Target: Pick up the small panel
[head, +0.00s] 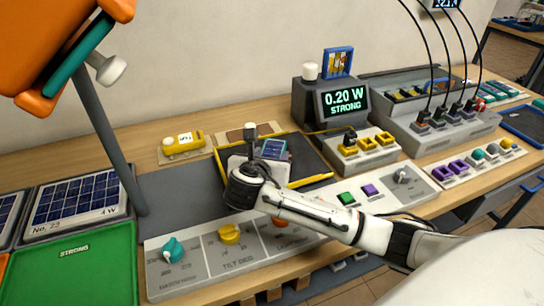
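A small dark blue panel (273,148) shows above the black mat with yellow edges (312,160), near the middle of the head view. My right arm reaches in from the lower right, and its gripper (258,160) is right at the small panel, on its near left side. The wrist and gripper body hide the lower part of the panel and what it rests on. The fingers are too small and covered to show whether they are open or closed on it. My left gripper is not in view.
A control board with knobs (205,272) lies in front of the mat. A meter reading 0.20 W STRONG (344,100) stands behind it. A larger panel (77,202) and a green tray (75,272) are at left. An orange lamp (65,45) overhangs the upper left.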

